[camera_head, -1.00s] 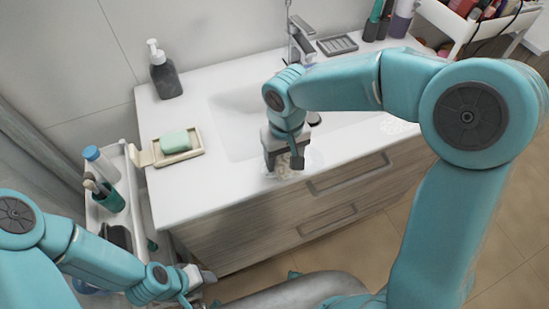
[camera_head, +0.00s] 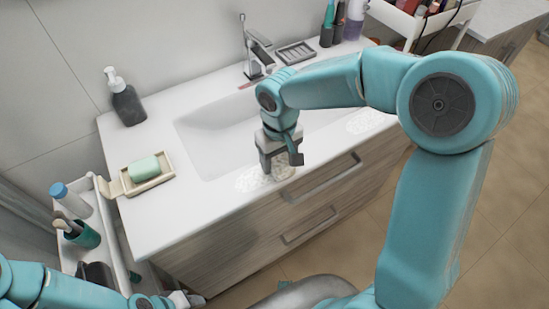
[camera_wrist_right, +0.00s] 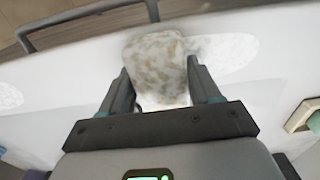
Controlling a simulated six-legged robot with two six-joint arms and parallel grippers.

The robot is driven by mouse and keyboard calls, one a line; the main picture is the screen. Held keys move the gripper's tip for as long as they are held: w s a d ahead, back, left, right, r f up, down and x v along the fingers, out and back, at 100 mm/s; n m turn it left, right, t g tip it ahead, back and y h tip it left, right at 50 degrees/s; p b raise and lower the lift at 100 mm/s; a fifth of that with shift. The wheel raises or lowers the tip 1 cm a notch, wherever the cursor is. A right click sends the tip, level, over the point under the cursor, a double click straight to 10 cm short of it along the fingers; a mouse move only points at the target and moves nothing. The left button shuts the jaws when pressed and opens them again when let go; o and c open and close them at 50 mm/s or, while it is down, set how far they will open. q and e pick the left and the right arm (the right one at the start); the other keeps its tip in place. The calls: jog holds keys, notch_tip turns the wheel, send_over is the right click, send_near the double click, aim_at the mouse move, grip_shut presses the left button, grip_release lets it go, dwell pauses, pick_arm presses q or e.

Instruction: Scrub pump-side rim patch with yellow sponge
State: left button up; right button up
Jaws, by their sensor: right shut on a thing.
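My right gripper (camera_head: 281,158) is shut on the sponge, low over the front rim of the sink counter. The sponge (camera_wrist_right: 157,65) looks whitish with tan blotches, little yellow shows, and it sits between the two fingers. In the head view the sponge (camera_head: 284,172) is partly hidden under the gripper. A whitish foamy patch (camera_head: 250,179) on the rim lies just left of the sponge, on the dark pump bottle's side; in the wrist view this patch (camera_wrist_right: 228,54) extends right from the sponge. The pump bottle (camera_head: 127,104) stands at the back left. My left gripper (camera_head: 186,300) is small at the bottom edge.
A second whitish patch (camera_head: 366,120) lies on the rim to the right. A soap dish (camera_head: 130,188) with green soap (camera_head: 143,167) sits at the counter's left. The faucet (camera_head: 252,50) stands behind the basin (camera_head: 205,128). Drawer handles (camera_head: 322,180) project below the rim.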

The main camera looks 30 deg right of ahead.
notch_tip(320, 180, up, 7)
jog(key=p, duration=0.5)
jog(key=shift+f, duration=0.1)
